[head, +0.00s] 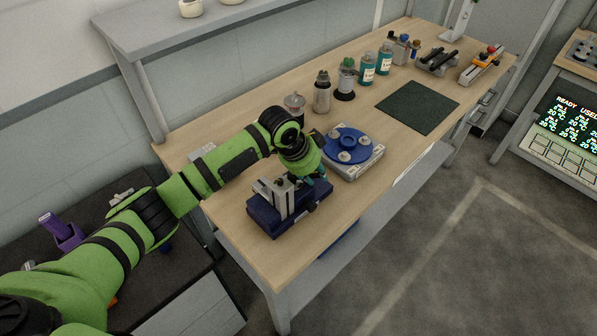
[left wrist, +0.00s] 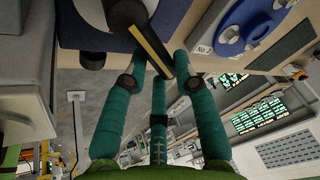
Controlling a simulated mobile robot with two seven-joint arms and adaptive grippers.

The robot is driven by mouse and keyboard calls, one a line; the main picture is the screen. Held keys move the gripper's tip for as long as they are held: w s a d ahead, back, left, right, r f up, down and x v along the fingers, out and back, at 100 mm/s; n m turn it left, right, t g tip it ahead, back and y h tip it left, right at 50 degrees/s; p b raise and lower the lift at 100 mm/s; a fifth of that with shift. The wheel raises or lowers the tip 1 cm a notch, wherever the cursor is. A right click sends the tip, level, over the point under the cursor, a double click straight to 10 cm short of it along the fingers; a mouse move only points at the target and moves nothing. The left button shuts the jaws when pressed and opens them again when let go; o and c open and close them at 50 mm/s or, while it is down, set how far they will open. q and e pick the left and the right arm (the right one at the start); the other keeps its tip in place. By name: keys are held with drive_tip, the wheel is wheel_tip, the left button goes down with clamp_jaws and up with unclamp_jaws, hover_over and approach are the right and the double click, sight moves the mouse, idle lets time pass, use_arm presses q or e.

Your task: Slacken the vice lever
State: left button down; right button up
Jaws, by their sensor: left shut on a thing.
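The vice (head: 264,219) has a dark blue base and grey metal jaws. It sits near the front left corner of the wooden bench. My left gripper (head: 317,179) reaches over its right side with teal fingers pointing down, and hides part of it. The three teal fingers of my left gripper (left wrist: 160,76) are closed around the lever's outer end. My right gripper is in neither view.
A blue round turntable fixture (head: 347,143) stands just behind and right of the vice. Several bottles and canisters (head: 322,95) line the bench's back. A dark green mat (head: 417,107) lies farther right. The bench's front edge is close to the vice.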

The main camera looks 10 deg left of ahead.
use_arm(q)
drive_tip(key=shift+w+a, duration=0.15)
drive_tip(key=shift+a, duration=0.05)
drive_tip(key=c, duration=1.2)
unclamp_jaws()
drive_tip(key=shift+r, duration=0.1)
drive_tip(key=v, duration=1.2)
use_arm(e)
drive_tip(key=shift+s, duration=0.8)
use_arm(q)
drive_tip(key=shift+d, duration=0.1)
